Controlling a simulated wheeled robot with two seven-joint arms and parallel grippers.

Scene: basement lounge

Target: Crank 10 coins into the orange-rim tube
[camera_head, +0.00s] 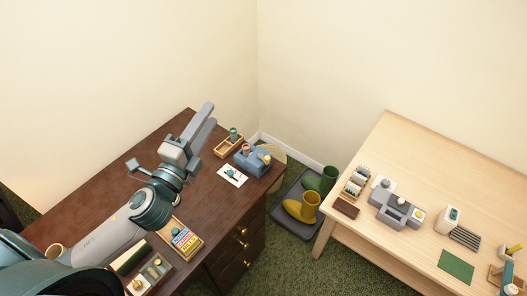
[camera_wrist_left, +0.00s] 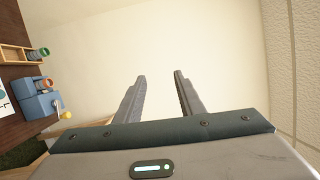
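A blue coin machine (camera_head: 252,163) stands near the far right corner of the dark desk, with a yellow knob (camera_head: 267,160) on its right side. The tube with an orange rim (camera_head: 246,149) stands at the machine's back left; it also shows in the left wrist view (camera_wrist_left: 46,83). A green-rimmed tube (camera_head: 234,133) stands in a wooden tray (camera_head: 226,150) behind it. My left gripper (camera_head: 207,116) is raised over the desk, left of the machine, pointing up and away. Its fingers are apart and empty in the left wrist view (camera_wrist_left: 161,74). My right gripper is out of view. Coins cannot be made out.
A white card (camera_head: 232,176) lies in front of the machine. A box with coloured labels (camera_head: 184,240) and another tray (camera_head: 146,273) are nearer on the desk. A pale table (camera_head: 380,262) stands right, past boots on a mat (camera_head: 285,217). Walls close off the back.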

